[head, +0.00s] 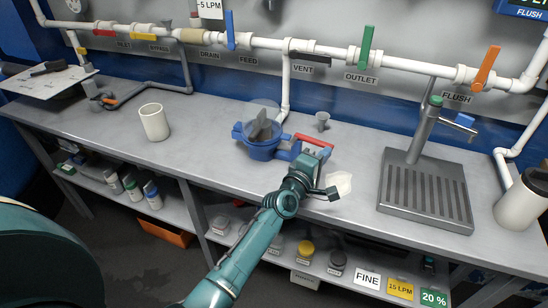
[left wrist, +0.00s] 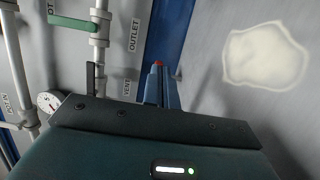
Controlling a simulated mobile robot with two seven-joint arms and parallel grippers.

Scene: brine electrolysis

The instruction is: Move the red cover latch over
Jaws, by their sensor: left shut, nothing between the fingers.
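The red cover latch (head: 315,139) shows as a red bar at the right end of a blue round unit (head: 263,150) on the bench. The unit has a clear raised cover (head: 264,116) and a dark plate standing in it. My left gripper (head: 312,152) is at the latch's near side, shut and empty, and partly hides the area below the bar. I cannot tell if it touches the latch. In the left wrist view the closed fingers (left wrist: 160,90) point away, with a small red spot (left wrist: 158,63) at their tip. My right gripper is not in view.
A cream patch (head: 339,184) lies on the bench right of my gripper. A small grey cup (head: 322,121) stands behind the latch. A white mug (head: 154,122) is at left, a tap with drain tray (head: 425,190) at right. Valved pipes (head: 330,55) run along the back.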

